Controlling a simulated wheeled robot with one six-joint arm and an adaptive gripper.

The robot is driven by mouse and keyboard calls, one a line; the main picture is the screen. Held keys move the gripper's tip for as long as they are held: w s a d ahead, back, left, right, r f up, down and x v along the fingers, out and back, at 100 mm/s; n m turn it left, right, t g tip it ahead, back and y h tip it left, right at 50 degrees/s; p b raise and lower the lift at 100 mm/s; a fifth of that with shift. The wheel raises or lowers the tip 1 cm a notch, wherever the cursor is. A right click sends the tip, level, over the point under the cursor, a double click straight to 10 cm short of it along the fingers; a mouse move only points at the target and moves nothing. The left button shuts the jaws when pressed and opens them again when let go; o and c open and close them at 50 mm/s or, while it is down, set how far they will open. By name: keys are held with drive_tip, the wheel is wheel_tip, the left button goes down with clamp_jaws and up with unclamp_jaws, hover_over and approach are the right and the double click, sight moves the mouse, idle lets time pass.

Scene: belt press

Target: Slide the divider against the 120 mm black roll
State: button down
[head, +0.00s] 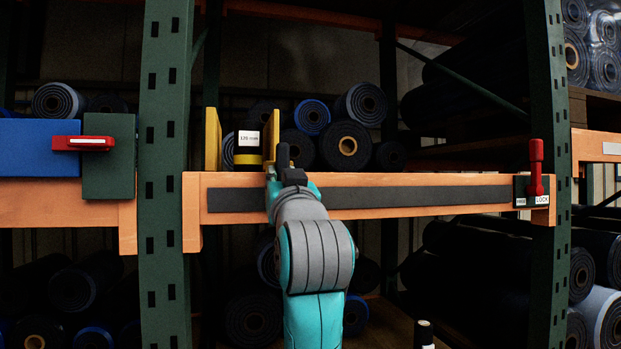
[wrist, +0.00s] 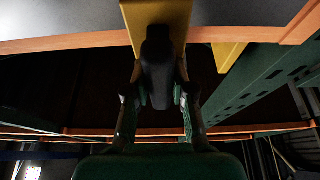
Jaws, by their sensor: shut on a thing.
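The yellow divider (head: 270,135) stands upright on the shelf, just right of a dark roll (head: 248,159) with a white label and a yellow band. A second yellow plate (head: 212,139) stands left of the roll. My gripper (head: 284,165) is at the shelf's front edge. In the wrist view, my gripper (wrist: 160,95) is shut on the black handle (wrist: 157,65) of the yellow divider (wrist: 176,18).
A red lever (head: 535,165) stands upright at the right end of the orange beam (head: 370,197), above small labels, one reading LOCK. Several dark rolls (head: 346,145) lie right of and behind the divider. Green uprights (head: 163,150) flank the bay. A blue panel and red handle (head: 83,143) sit at left.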

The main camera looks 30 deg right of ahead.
drive_tip(key=shift+w+a, duration=0.2)
drive_tip(key=shift+a, duration=0.4)
drive_tip(key=c, duration=1)
unclamp_jaws()
drive_tip(key=shift+o, duration=0.2)
drive_tip(key=v, duration=1.2)
